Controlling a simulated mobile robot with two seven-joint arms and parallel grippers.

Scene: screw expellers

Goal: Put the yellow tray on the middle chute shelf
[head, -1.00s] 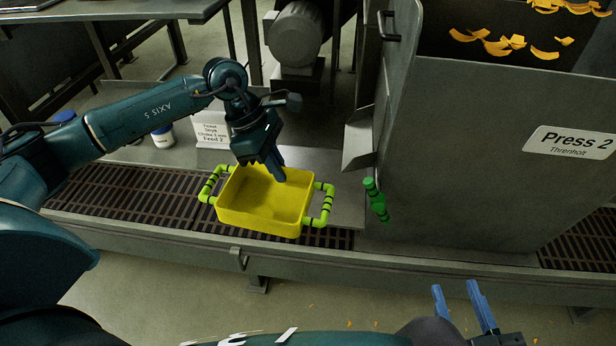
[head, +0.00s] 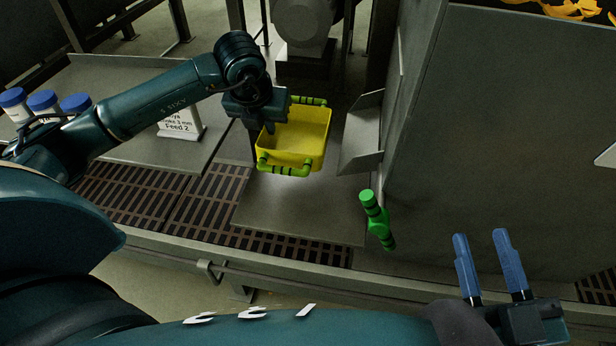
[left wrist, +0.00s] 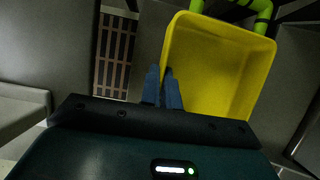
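The yellow tray (head: 312,128) with green, black-banded handles is near the middle of the head view. My left gripper (head: 262,122) is shut on its left wall; in the left wrist view the two fingers (left wrist: 163,88) close on the rim of the tray (left wrist: 215,70). The tray looks empty and appears raised above a grey shelf plate (head: 300,210), left of the press's chute spout (head: 362,135). I cannot tell the exact height gap. My right gripper (head: 490,265) is open and empty at the lower right, away from the tray.
A green valve handle (head: 376,220) sticks out beside the plate. The tall grey press wall (head: 490,130) stands to the right. Slatted grating (head: 205,205) runs left of the plate. A sign (head: 183,122) and white jars with blue lids (head: 45,102) stand at the left.

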